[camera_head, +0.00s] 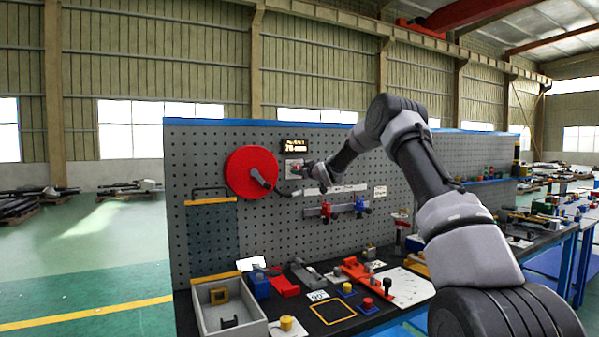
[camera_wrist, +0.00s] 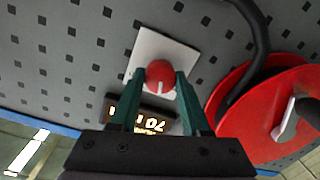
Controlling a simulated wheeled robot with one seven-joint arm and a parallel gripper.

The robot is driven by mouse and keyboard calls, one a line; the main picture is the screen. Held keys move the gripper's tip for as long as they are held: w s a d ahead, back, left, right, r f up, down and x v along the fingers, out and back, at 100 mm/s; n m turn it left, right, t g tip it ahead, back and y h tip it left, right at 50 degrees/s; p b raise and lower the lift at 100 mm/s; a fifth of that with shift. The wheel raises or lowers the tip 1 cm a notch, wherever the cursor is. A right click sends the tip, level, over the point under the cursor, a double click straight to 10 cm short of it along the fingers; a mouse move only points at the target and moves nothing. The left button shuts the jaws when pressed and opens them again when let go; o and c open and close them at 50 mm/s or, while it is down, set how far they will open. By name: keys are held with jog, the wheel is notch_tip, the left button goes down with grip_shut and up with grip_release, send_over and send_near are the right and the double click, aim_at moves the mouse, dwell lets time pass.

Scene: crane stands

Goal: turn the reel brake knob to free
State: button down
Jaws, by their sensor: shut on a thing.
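The reel brake knob (camera_wrist: 159,72) is a small red round knob with a white mark, on a white plate (camera_wrist: 152,45) fixed to the grey pegboard. In the wrist view its mark points down toward my gripper's base. My gripper (camera_wrist: 160,76) is shut on the knob, with one green finger at each side. In the head view my gripper (camera_head: 303,171) reaches the board just right of the red reel (camera_head: 246,166). The knob is small there, and any lettering on its plate is too small to read.
The reel's crank handle (camera_wrist: 286,118) and a dark curved bar (camera_wrist: 254,42) are close to the right of my gripper in the wrist view. A lit display (camera_head: 295,146) is above the plate. The bench below holds a grey bin (camera_head: 262,325) and several fixtures.

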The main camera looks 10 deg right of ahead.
jog(key=n, duration=0.5)
dwell(0.6)
jog(key=shift+a, duration=0.1)
jog(key=shift+c, duration=1.8)
grip_release()
jog(key=v, duration=1)
jog(key=shift+s, duration=0.45)
jog(key=shift+r, duration=0.1)
